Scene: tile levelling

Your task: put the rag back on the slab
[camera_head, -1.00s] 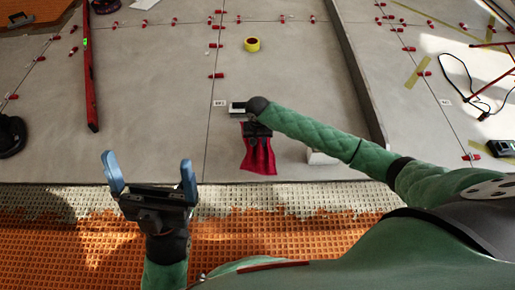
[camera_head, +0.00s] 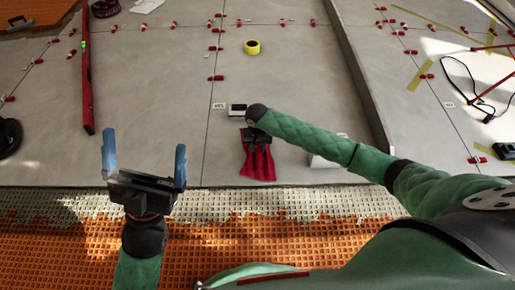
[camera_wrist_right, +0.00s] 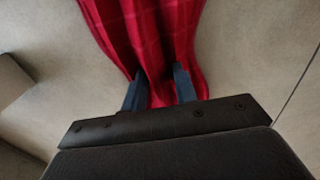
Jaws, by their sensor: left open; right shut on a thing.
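The rag (camera_head: 257,163) is a red cloth near the front edge of the grey slab (camera_head: 300,90). My right gripper (camera_head: 257,142) is over its upper end, pointing down. In the right wrist view the two blue fingertips (camera_wrist_right: 160,88) are shut on the gathered rag (camera_wrist_right: 140,30), which spreads out from them across the grey surface. I cannot tell whether all of the cloth rests on the slab. My left gripper (camera_head: 145,160) is open and empty, over the front edge of the slab, left of the rag.
A small white-and-black device (camera_head: 237,110) lies just behind the rag. A white block (camera_head: 325,160) is to its right, partly behind my right arm. Orange matting (camera_head: 60,250) is in front.

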